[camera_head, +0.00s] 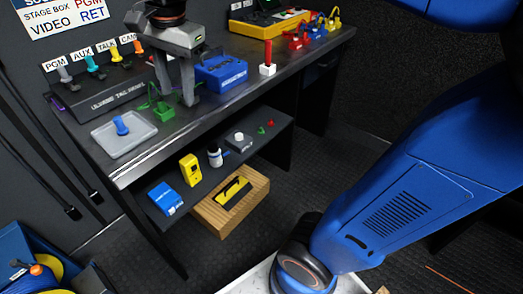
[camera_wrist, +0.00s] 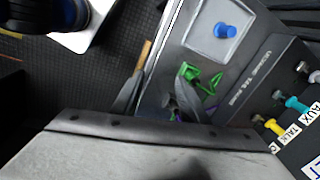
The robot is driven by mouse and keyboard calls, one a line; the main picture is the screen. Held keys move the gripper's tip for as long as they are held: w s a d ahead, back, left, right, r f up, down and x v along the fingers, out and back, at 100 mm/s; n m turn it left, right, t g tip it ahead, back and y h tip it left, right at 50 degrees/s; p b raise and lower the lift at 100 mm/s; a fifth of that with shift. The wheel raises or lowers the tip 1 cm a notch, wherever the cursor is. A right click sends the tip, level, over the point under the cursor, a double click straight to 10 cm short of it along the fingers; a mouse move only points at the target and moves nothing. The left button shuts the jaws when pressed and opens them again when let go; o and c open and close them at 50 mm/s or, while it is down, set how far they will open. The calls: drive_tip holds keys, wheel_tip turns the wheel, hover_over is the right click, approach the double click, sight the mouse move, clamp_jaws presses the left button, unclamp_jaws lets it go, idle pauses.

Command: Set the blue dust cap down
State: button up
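The blue dust cap (camera_head: 121,125) stands on a light grey tray (camera_head: 138,142) at the left end of the bench top. The cap (camera_wrist: 225,30) and tray (camera_wrist: 196,49) also show at the top of the wrist view. My gripper (camera_head: 175,94) is to the right of the tray, over the bench beside a green clip-like piece (camera_head: 162,111). Its fingers (camera_wrist: 158,98) are spread apart, and I see nothing held between them. The cap is clear of the fingers.
Behind the tray is a black panel (camera_head: 115,91) with several coloured plugs. A blue box (camera_head: 221,73) and a red-and-white switch (camera_head: 267,64) stand to the right. A lower shelf (camera_head: 215,167) holds small items. Bare bench shows along the front edge.

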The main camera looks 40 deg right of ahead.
drive_tip(key=s+d+f+n+t, duration=0.3)
drive_tip(key=s+d+f+n, duration=0.8)
drive_tip(key=f, duration=0.5)
drive_tip(key=s+d, duration=0.2)
drive_tip(key=s, duration=0.1)
drive_tip(key=shift+s+n+h, duration=0.3)
drive_tip(key=shift+s+n, duration=0.1)
